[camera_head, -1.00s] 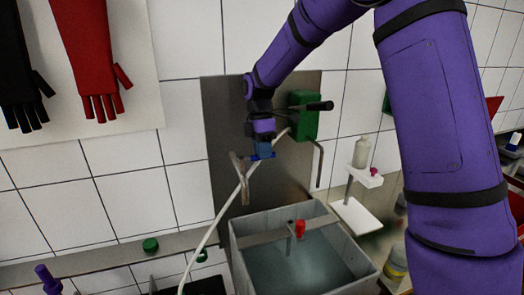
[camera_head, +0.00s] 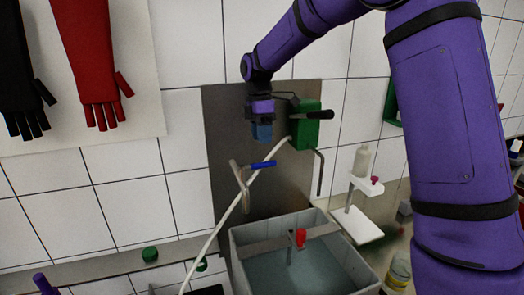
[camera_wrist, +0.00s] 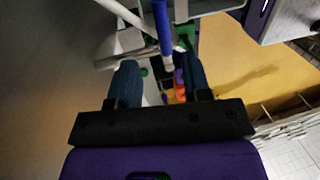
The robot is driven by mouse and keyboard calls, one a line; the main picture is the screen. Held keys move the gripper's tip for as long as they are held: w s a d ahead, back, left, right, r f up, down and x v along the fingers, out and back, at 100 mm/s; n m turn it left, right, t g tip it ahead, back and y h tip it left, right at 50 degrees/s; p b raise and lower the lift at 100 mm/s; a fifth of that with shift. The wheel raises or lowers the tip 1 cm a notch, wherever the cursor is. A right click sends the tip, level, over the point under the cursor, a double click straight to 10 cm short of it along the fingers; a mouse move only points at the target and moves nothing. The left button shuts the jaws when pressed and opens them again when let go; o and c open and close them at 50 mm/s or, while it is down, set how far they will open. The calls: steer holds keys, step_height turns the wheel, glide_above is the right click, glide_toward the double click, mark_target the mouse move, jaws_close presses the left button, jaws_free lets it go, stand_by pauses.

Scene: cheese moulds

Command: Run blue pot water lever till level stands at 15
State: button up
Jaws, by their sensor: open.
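The blue lever (camera_head: 263,165) sticks out to the right from a metal tap (camera_head: 240,188) on the steel wall plate. In the wrist view the blue lever (camera_wrist: 163,28) shows beyond and between the fingertips. My gripper (camera_head: 262,141) points down just above the lever, apart from it. Its blue-grey fingers are open and empty in the wrist view (camera_wrist: 158,70). Below stands a square grey tank (camera_head: 238,262) with bluish water (camera_head: 285,272). A red piece (camera_head: 301,237) sits on a rod at its crossbar. No readable level number shows.
A green box (camera_head: 307,128) with a black handle (camera_head: 318,115) and a bent spout is right of my gripper. A white hose (camera_head: 212,236) runs from the box past the tap. A white stand (camera_head: 362,222) with a bottle is at the right. Gloves hang upper left.

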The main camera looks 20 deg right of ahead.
steer(key=shift+w+r, duration=0.2)
steer(key=shift+r, duration=0.8)
steer(key=shift+w+r, duration=0.2)
steer(key=shift+r, duration=0.75)
stand_by(0.5)
steer(key=s+d+r+m+t, duration=0.2)
steer(key=s+r+m, duration=0.25)
steer(key=s, duration=0.55)
steer(key=s+d+r+m+t, duration=0.2)
steer(key=s+r+m, duration=0.25)
steer(key=s, duration=0.45)
steer(key=s+d+f+m+t, duration=0.1)
steer(key=s+m, duration=0.3)
steer(key=s, duration=0.4)
steer(key=s+d+f+m+t, duration=0.2)
steer(key=s+f+m, duration=0.2)
steer(key=s, duration=0.5)
steer(key=shift+m, duration=0.6)
steer(key=shift+s, duration=0.1)
